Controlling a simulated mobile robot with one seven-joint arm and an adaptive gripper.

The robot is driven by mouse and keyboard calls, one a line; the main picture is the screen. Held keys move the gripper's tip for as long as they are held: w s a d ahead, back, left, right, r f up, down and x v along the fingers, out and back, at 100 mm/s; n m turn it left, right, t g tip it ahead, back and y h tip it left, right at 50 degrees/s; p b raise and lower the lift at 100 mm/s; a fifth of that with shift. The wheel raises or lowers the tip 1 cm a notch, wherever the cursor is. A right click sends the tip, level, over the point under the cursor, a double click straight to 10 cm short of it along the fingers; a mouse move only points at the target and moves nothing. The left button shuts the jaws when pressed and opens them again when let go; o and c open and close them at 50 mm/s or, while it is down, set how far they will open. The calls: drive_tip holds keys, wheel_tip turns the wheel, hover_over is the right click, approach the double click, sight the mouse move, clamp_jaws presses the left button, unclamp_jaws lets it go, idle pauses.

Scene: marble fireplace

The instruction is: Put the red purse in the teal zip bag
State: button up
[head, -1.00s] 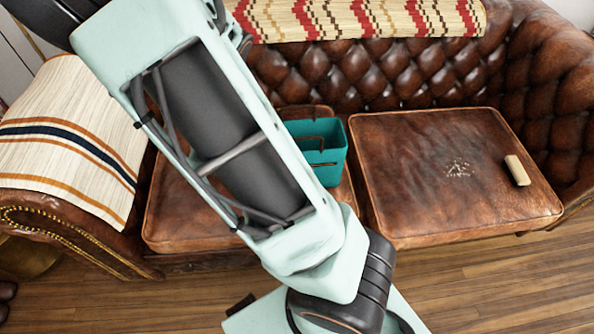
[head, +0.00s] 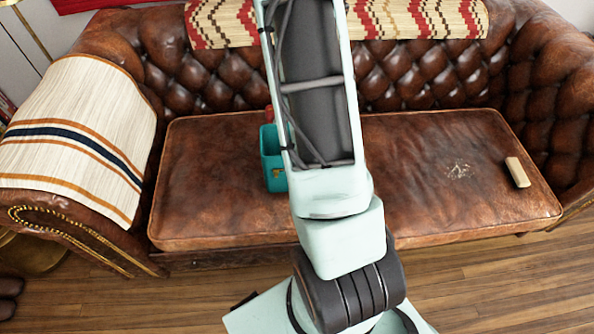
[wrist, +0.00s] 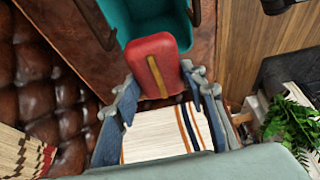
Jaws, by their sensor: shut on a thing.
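The teal zip bag (head: 272,172) stands open on the brown leather sofa seat, its right part hidden behind my arm in the head view. In the wrist view the open bag (wrist: 150,14) is at the top, with dark handles at its sides. The red purse (wrist: 152,58), with a yellowish stripe, is held between the fingers of my gripper (wrist: 165,84). The purse overlaps the near rim of the bag in that view; its height above the bag is unclear. A small red part of the purse (head: 269,112) shows at the bag's far edge. My gripper is hidden in the head view.
A small tan block (head: 517,172) lies at the right of the seat (head: 455,200). A striped cloth (head: 70,130) covers the left armrest, and a patterned throw (head: 425,18) hangs over the backrest. The seat left of the bag is clear.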

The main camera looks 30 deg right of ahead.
wheel_tip(320, 180, down, 27)
drive_tip(key=b, duration=1)
drive_tip(key=shift+f+b, duration=0.2)
drive_tip(key=shift+b, duration=0.2)
drive_tip(key=shift+r, duration=0.1)
drive_tip(key=o, duration=1)
drive_tip(key=p+v, duration=0.4)
drive_tip(key=v, duration=0.8)
drive_tip(key=shift+a+p, duration=0.1)
drive_tip(key=shift+p, duration=0.25)
